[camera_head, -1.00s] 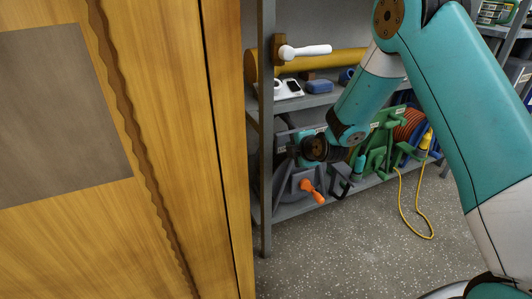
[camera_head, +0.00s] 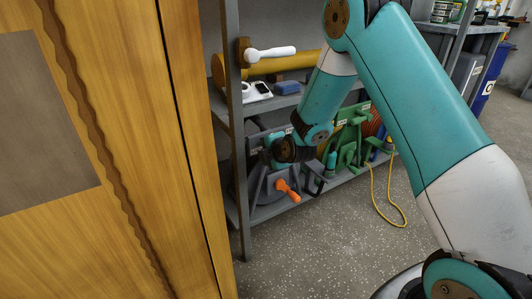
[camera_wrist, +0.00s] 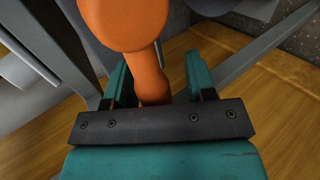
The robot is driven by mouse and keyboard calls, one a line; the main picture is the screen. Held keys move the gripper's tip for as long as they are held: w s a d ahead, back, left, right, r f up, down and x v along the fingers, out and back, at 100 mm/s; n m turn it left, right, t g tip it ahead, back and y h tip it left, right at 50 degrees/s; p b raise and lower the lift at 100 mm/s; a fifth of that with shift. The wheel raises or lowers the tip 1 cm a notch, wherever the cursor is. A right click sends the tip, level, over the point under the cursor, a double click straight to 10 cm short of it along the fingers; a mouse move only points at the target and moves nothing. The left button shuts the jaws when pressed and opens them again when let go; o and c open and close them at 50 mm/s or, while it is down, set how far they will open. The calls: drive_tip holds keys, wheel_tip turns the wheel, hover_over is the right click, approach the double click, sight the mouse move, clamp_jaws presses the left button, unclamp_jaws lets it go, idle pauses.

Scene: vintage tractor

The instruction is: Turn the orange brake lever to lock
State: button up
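The orange brake lever (camera_head: 287,190) sticks out from a grey mount on the lower shelf, its rounded end pointing down and right. In the wrist view the lever (camera_wrist: 150,72) is large, its thick knob at the top and its narrower neck running down between my fingers. My gripper (camera_wrist: 157,82) has its two teal fingers on either side of that neck. A gap shows on both sides, so it is open around the lever. In the head view my wrist hangs just above the lever, and the fingertips cannot be made out.
A wooden cabinet (camera_head: 100,220) fills the left. The metal shelf's post (camera_head: 237,130) stands beside it. A yellow cable (camera_head: 388,218) hangs to the clear floor.

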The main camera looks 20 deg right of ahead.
drive_tip(key=p+v, duration=0.7)
drive_tip(key=v, duration=1)
drive_tip(key=shift+s+r, duration=0.15)
drive_tip(key=shift+r, duration=0.05)
